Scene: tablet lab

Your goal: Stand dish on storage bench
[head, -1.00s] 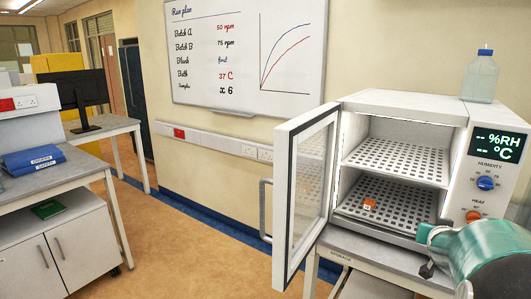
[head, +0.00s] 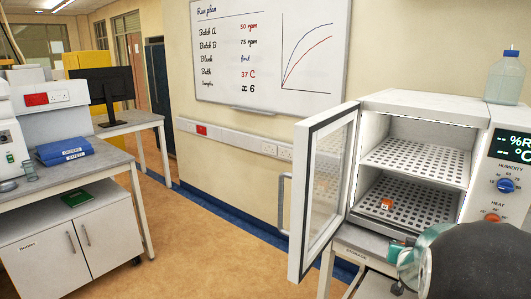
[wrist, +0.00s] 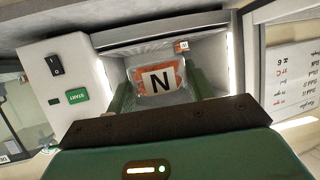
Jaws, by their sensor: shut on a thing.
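In the wrist view, my gripper (wrist: 158,88) has its green fingers on either side of a clear dish (wrist: 175,92) with reddish-orange contents and a white label marked N. My gripper is shut on the dish. Beyond the dish, the wrist view shows the lit inside of the white cabinet. In the head view, my arm covers the lower right corner and hides most of the gripper; the dish is not clear there. The storage bench (head: 352,248), with a STORAGE label on its front edge, stands under the white cabinet and is partly hidden by my arm.
The white cabinet (head: 425,103) has its glass door (head: 327,190) swung open toward the left. A small orange-tagged item (head: 386,204) sits on its lower perforated shelf. A bottle (head: 505,78) stands on top. Another bench (head: 60,198) is at the left, with open floor between.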

